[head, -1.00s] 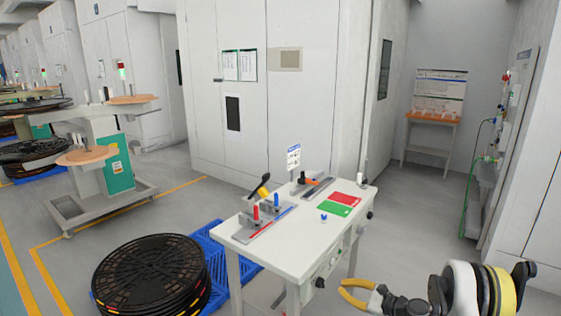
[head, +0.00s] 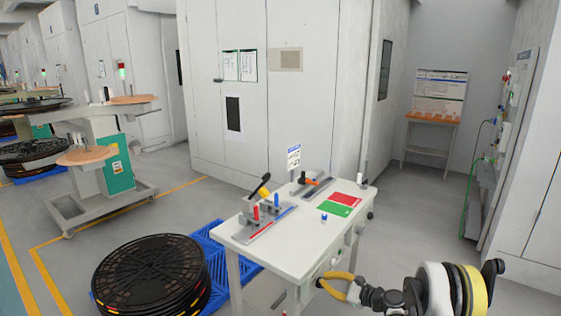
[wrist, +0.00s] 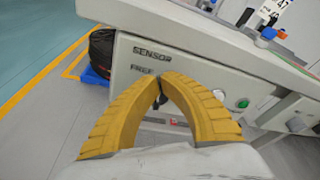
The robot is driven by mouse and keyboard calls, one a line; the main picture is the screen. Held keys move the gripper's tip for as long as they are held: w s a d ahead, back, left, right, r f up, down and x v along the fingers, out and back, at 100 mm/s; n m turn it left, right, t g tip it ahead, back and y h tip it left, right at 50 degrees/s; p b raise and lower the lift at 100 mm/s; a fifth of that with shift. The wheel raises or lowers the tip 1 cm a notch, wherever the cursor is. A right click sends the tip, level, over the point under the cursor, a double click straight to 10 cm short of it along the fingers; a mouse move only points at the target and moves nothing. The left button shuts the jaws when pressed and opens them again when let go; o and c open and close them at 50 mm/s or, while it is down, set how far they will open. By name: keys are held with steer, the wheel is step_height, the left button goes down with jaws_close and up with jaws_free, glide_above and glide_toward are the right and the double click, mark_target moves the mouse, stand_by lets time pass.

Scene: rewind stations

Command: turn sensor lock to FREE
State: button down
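My gripper has yellow ribbed fingers (wrist: 160,77) whose tips nearly meet at the front panel (wrist: 195,70) of the white table. A small dark knob, the sensor lock (wrist: 158,101), shows between and just below the tips; they look closed on it, and its top is hidden by them. The label SENSOR (wrist: 152,52) is printed above, with FREE (wrist: 143,68) under it, just left of the fingertips. Which way the knob points is not clear. In the head view my gripper (head: 321,281) is at the front of the white table (head: 275,262).
A green button (wrist: 243,103) and another knob (wrist: 296,124) are on the panel to the right. The tabletop holds clamp fixtures (head: 258,217) and a red and green mat (head: 341,203). Stacked black reels (head: 150,275) and a blue pallet (head: 228,252) lie left of the table.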

steer(key=shift+s+a+f, duration=0.25)
steer(key=shift+s, duration=0.05)
stand_by(0.6)
steer(key=shift+s+a+f, duration=0.2)
steer(key=shift+s, duration=0.05)
steer(key=shift+s+a+f, duration=0.1)
steer(key=shift+s+f, duration=0.1)
stand_by(0.4)
steer(key=shift+s+a+r, duration=0.15)
steer(key=shift+s+r, duration=0.1)
steer(key=v, duration=0.3)
steer(key=f+v, duration=0.1)
steer(key=v, duration=0.1)
steer(key=shift+s+d, duration=0.1)
steer(key=shift+d, duration=0.5)
steer(key=shift+a, duration=0.1)
